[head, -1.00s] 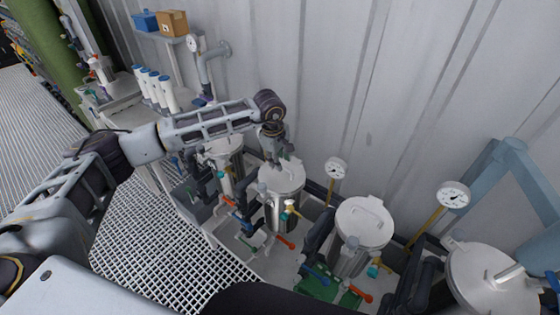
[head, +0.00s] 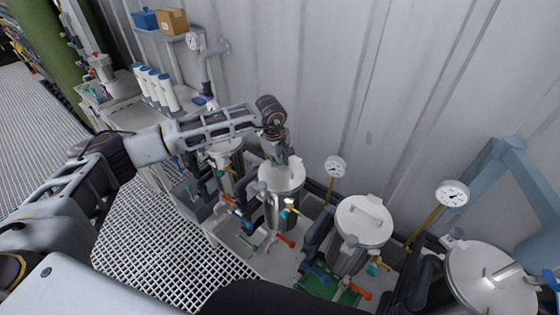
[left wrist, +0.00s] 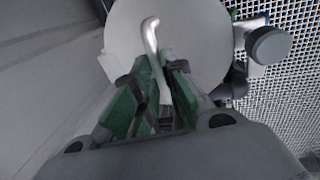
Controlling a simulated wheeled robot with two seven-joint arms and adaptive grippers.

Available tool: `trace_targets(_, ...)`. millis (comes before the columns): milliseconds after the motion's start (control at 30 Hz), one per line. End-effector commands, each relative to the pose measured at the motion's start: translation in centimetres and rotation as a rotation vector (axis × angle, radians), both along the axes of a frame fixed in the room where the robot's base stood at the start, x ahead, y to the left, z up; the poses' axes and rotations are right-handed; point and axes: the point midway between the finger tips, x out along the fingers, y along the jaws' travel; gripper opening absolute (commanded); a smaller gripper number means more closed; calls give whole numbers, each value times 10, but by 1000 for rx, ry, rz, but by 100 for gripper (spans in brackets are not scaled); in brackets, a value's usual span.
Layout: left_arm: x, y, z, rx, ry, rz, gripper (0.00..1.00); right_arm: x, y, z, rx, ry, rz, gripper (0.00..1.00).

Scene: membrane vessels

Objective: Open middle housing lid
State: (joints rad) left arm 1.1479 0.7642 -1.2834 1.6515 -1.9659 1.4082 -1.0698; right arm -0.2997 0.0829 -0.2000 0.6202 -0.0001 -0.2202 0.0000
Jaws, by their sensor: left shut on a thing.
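Several steel housings with round lids stand in a row in the head view. The lid (head: 275,181) of the housing under my left gripper (head: 283,159) is seated on its body and looks level. In the left wrist view this pale round lid (left wrist: 195,35) fills the top, with a bent bar handle (left wrist: 150,38) on it. The handle runs down between the green-padded fingers of my left gripper (left wrist: 158,88), which are shut on it. The fingers hide the handle's lower end. My right gripper is not in view.
Another lidded housing (head: 350,222) stands to the right, and a larger one (head: 480,285) at the lower right. Pressure gauges (head: 336,166) rise on thin stems near the corrugated wall (head: 330,70). Coloured valve handles (head: 285,240) stick out in front. Grating floor (head: 150,250) lies at left.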

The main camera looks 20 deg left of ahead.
Motion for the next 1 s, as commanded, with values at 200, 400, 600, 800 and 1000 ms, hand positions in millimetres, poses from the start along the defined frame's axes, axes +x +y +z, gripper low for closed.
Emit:
trace_targets(200, 0, 0, 0, 0, 1, 0, 0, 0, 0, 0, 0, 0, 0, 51)
trace_targets(400, 1, 0, 2, 4, 11, 1, 0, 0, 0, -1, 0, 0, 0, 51)
trace_targets(600, 2, -1, 4, 8, 23, 1, 0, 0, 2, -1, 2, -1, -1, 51)
trace_targets(800, 4, -1, 6, 12, 33, 2, 0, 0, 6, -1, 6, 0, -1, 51)
trace_targets(1000, 7, -3, 10, 22, 61, 2, 0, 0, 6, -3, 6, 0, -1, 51)
